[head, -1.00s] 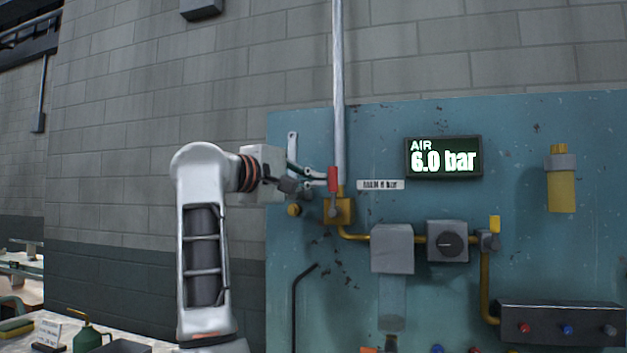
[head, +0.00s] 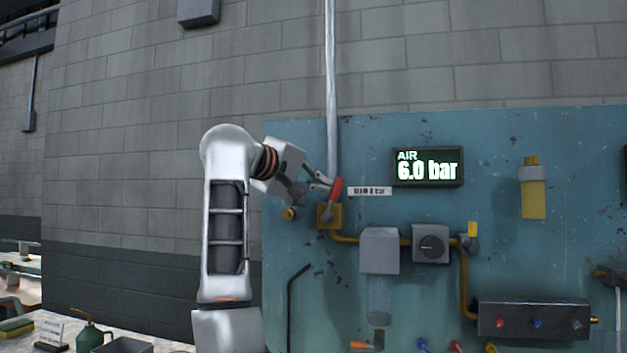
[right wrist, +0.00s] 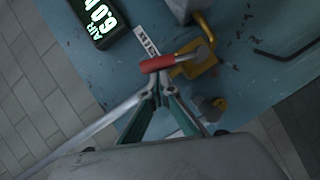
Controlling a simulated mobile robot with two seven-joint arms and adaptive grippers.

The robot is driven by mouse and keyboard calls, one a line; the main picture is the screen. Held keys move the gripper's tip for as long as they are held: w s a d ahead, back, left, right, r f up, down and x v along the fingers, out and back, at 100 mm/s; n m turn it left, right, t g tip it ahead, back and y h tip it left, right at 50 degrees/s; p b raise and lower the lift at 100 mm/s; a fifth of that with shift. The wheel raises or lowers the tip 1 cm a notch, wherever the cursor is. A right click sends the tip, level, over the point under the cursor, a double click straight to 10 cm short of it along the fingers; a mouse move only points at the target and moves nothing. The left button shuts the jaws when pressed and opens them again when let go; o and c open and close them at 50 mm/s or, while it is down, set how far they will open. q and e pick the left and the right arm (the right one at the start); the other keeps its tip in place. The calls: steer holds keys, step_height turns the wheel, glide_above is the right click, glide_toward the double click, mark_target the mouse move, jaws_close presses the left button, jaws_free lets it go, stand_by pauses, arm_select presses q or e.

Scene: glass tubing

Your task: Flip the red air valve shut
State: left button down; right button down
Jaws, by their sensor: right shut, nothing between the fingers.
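The red air valve handle (head: 337,189) sits on a yellow valve body (head: 329,216) at the foot of a vertical grey pipe. It leans, with its top tipped to the right. My right gripper (head: 326,182) is shut and empty, its fingertips at the left side of the red handle. In the right wrist view the red handle (right wrist: 158,64) lies just beyond the closed fingertips (right wrist: 160,88), close to or touching them. The yellow body also shows there (right wrist: 195,62). The display (head: 428,167) reads AIR 6.0 bar. My left gripper is not in view.
A small label plate (head: 370,191) is just right of the handle. A grey box (head: 380,250), a dial box (head: 431,244) and a yellow-handled valve (head: 472,234) follow along the yellow pipe. The teal panel is bare above the label.

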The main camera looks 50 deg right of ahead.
mark_target(339, 185)
steer(key=s+m, duration=0.1)
steer(key=s+d+m+t+y, duration=0.1)
steer(key=s+d+m+y+p, duration=0.1)
steer(key=m, duration=0.1)
steer(key=shift+s+f, duration=0.2)
steer(key=shift+f, duration=0.15)
arm_select(q)
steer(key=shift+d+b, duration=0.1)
steer(key=shift+b, duration=0.55)
arm_select(e)
steer(key=s+f+m+t+y, duration=0.1)
steer(key=s+d+f+m+t, duration=0.1)
steer(key=m, duration=0.1)
steer(key=s+f+m+t+y, duration=0.1)
steer(key=f+m+t, duration=0.1)
steer(key=shift+s+d+y, duration=0.15)
steer(key=shift+d+y, duration=0.15)
steer(key=shift+d, duration=0.1)
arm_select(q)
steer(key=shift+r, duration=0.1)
